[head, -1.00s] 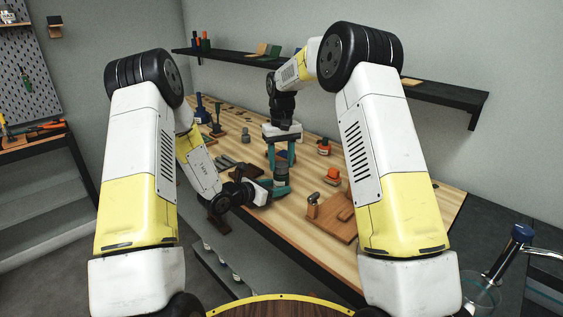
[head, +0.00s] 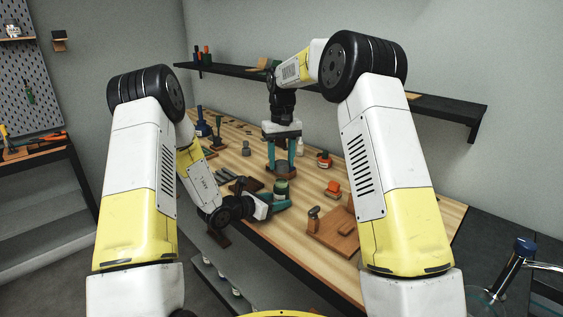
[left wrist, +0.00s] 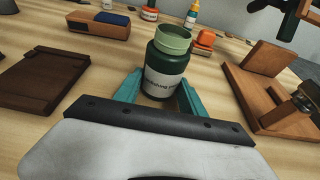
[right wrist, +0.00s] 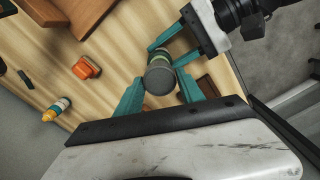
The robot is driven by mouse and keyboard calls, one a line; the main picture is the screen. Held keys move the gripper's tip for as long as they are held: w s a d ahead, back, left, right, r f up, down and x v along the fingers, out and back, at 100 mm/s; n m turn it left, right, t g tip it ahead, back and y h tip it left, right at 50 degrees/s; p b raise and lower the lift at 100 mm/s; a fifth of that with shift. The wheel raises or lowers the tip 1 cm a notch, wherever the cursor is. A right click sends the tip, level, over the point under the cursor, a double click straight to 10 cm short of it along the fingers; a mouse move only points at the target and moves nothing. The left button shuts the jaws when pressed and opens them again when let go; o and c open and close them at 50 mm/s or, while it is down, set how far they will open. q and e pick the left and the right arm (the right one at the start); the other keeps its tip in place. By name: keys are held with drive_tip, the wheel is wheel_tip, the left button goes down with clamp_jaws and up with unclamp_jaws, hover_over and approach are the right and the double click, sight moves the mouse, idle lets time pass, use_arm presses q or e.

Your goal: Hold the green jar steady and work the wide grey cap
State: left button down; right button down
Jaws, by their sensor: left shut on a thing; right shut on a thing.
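The green jar (left wrist: 167,70) stands upright on the bench, its pale green neck bare in the left wrist view. The jar also shows in the head view (head: 281,193). My left gripper (head: 276,199) is shut around the jar's body from the side. The wide grey cap (right wrist: 160,81) is a dark grey disc in the right wrist view, between the fingers of my right gripper (right wrist: 158,84). My right gripper points down and is shut on the cap, apart from the jar. The jar is partly hidden behind the cap in the right wrist view.
A wooden fixture (head: 335,232) stands right of the jar, with an orange-topped item (head: 333,188) behind it. A dark brown tray (left wrist: 45,79) and a blue-topped block (left wrist: 97,28) lie left of the jar in the left wrist view. A black shelf (head: 440,106) runs along the wall.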

drive_tip(key=shift+r, duration=0.1)
drive_tip(key=shift+r, duration=2.4)
use_arm(q)
drive_tip(key=c, duration=0.6)
unclamp_jaws()
drive_tip(key=v, duration=1.2)
